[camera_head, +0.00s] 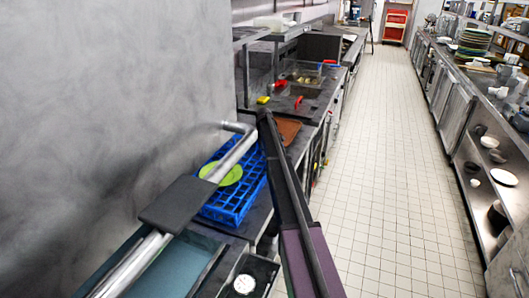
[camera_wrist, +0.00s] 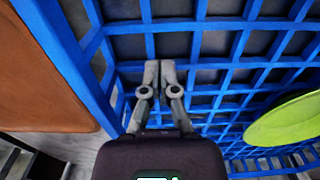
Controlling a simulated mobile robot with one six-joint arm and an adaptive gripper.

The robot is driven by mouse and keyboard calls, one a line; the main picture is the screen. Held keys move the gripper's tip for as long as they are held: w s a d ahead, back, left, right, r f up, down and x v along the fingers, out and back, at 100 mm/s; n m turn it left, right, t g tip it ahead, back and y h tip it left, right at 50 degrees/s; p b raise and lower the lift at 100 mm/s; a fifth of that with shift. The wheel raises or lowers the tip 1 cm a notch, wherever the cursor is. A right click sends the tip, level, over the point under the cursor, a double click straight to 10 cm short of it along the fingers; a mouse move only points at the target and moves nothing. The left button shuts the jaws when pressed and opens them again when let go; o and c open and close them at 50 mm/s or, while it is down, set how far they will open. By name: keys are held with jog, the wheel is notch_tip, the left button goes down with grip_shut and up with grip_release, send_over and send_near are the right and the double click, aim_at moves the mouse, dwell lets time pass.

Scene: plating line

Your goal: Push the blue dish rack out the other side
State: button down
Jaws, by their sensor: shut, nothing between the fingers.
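The blue dish rack (camera_head: 232,206) sits on the counter at the left, beside the grey wall, with a lime-green plate (camera_head: 235,174) in it. In the wrist view the rack's blue grid (camera_wrist: 200,25) fills most of the picture, and the green plate (camera_wrist: 285,122) shows at the right. My gripper (camera_wrist: 160,66) is shut and empty, its fingertips together in front of the grid near the rack's edge. I cannot tell whether they touch it. In the head view my dark arm stands just right of the rack and hides its right side; the fingertips are not visible there.
A silver tube (camera_head: 128,268) with a dark flat plate (camera_head: 178,203) crosses over the rack. A brown tray (camera_head: 288,129) lies on the counter beyond, also at the wrist view's left (camera_wrist: 40,75). The tiled aisle (camera_head: 385,170) is clear; shelves with dishes line its right.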

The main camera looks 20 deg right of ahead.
notch_tip(320, 180, up, 10)
jog(key=p, duration=1)
dwell(0.6)
jog(key=s+a+m, duration=0.3)
jog(key=s+a, duration=0.5)
jog(key=s, duration=0.8)
jog(key=s+a+f+m+b, duration=0.1)
jog(key=s+a+m, duration=0.2)
jog(key=s+a, duration=0.6)
jog(key=s+a+m, duration=0.3)
jog(key=s+a, duration=0.6)
jog(key=s, duration=1.3)
jog(key=shift+s+f+b, duration=0.3)
jog(key=shift+s+b, duration=0.1)
